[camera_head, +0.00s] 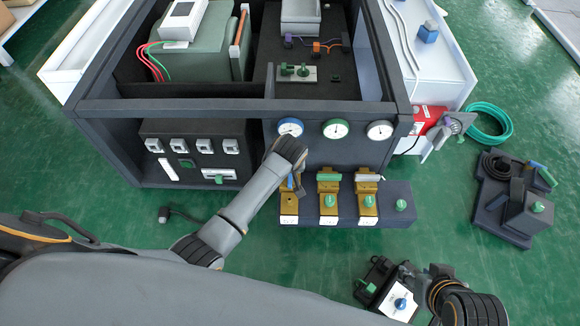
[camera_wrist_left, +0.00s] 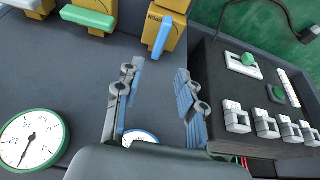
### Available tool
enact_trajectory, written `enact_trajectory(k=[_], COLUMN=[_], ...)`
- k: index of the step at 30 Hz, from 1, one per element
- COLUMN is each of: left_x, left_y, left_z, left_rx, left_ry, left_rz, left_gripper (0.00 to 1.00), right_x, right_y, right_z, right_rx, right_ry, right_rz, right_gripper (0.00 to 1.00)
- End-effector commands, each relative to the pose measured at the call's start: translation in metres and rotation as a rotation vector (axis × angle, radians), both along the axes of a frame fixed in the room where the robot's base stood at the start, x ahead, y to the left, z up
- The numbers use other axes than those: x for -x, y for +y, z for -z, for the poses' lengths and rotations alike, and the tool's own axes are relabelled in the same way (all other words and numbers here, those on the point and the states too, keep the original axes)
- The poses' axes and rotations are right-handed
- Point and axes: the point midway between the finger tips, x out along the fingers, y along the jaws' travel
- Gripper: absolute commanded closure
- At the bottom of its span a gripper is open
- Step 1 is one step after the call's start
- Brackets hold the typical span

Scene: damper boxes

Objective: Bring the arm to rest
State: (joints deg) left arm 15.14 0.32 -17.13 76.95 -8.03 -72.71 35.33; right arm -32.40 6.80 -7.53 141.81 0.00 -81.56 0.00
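My left arm reaches over the panel in the head view, with its wrist above the leftmost brass valve (camera_head: 289,207). My left gripper (camera_wrist_left: 155,105) shows its two blue-padded fingers apart, with nothing between them. The valve's blue handle (camera_wrist_left: 163,35) is ahead of the fingers and apart from them. It stands at right angles to the green handle (camera_head: 329,177) and white handle (camera_head: 368,177) on the neighbouring valves. My right gripper (camera_head: 408,274) is low at the right, by a white block with a blue knob (camera_head: 401,303); its finger state and any contact are unclear.
Blue, green (camera_head: 336,129) and white-rimmed gauges line the box front above the valves. A dark switch panel (camera_head: 198,150) is to the left.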

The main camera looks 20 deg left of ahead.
Motion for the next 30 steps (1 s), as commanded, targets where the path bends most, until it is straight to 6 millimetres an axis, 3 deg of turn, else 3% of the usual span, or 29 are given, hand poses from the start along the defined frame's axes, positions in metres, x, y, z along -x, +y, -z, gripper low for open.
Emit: enact_trajectory(k=[22,26,30], left_x=[0.007,0.036,0.093], left_y=[0.000,0.002,0.010], left_z=[-0.005,-0.006,-0.020], left_rx=[0.003,0.014,0.025], left_ry=[0.001,0.001,-0.009], left_rz=[0.007,0.051,0.148], left_gripper=[0.61,0.61,0.61], right_x=[0.000,0.000,0.000], right_y=[0.000,0.000,0.000], right_z=[0.000,0.000,0.000], right_rx=[0.000,0.000,0.000], right_ry=[0.000,0.000,0.000], right_rz=[0.000,0.000,0.000], right_gripper=[0.60,0.60,0.60])
